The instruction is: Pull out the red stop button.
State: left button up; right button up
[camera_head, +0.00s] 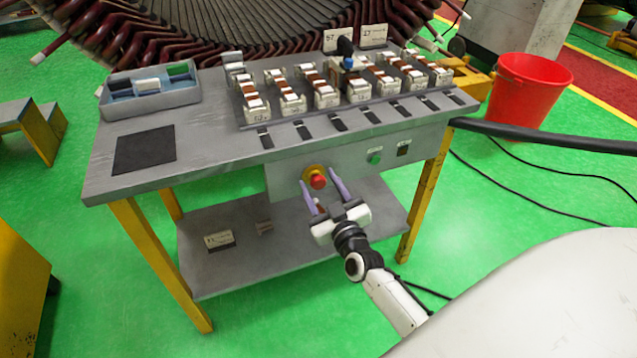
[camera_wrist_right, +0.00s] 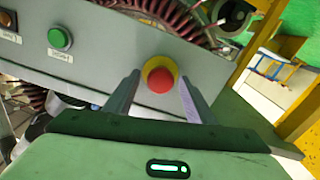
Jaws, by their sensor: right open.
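The red stop button (camera_head: 318,182) sits on a yellow collar on the front panel (camera_head: 288,178) of the grey workbench. In the right wrist view the red stop button (camera_wrist_right: 160,80) lies between the two fingers, near their tips. My right gripper (camera_head: 322,185) is open, with one finger on each side of the button. In the right wrist view my right gripper (camera_wrist_right: 160,85) shows a gap on both sides of the button; I cannot tell whether either finger touches it. My left gripper is not in view.
A green button (camera_head: 375,158) and a dark switch (camera_head: 403,150) are on the same panel, to the right. The bench top (camera_head: 215,145) carries several coil blocks and a grey tray (camera_head: 150,100). A red bucket (camera_head: 525,95) stands at the right.

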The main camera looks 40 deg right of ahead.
jog(key=shift+w+d, duration=0.15)
jog(key=shift+w, duration=0.35)
jog(key=shift+c, duration=0.4)
grip_shut()
jog(key=shift+s+r+p, duration=0.1)
jog(key=shift+s+p, duration=0.4)
jog(key=shift+p, duration=0.1)
jog(key=shift+o, duration=0.4)
grip_release()
jog(key=shift+s, duration=0.1)
jog(key=v, duration=1)
